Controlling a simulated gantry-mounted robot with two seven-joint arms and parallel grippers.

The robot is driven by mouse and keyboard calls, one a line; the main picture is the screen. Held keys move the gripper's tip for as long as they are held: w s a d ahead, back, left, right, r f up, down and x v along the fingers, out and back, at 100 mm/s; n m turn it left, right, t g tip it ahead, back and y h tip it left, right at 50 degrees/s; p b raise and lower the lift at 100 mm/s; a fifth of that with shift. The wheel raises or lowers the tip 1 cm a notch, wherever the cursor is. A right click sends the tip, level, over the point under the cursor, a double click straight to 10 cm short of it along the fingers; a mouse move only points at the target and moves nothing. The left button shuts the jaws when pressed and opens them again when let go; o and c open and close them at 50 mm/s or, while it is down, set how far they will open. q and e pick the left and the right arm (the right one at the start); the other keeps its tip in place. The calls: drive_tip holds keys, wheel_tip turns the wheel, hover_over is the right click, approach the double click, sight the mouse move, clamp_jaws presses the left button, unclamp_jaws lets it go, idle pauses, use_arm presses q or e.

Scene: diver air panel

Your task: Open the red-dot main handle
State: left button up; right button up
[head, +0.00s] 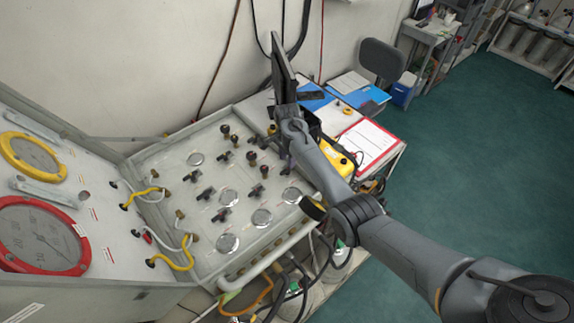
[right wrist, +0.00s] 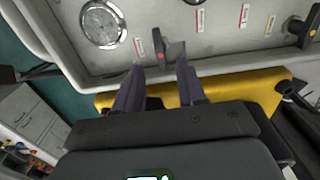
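The red-dot handle (right wrist: 160,50) is a dark lever on the grey panel in the right wrist view, with a red dot near its lower end. It stands beside a round gauge (right wrist: 103,24). My right gripper (right wrist: 161,66) is open, with its two dark fingers apart and their tips just short of the handle, roughly either side of its lower end. No contact shows. In the head view my right arm reaches in over the right end of the valve panel (head: 150,157), and its wrist hides the handle there. My left gripper is not in view.
Other dark handles (head: 206,194) and round gauges (head: 228,243) crowd the panel. A yellow case (head: 338,158) lies just right of the panel, below my right wrist. A tilted gauge panel (head: 100,240) stands at the left. Open floor lies to the right.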

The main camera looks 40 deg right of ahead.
sight(287, 169)
drive_tip(key=shift+f, duration=2.35)
clamp_jaws()
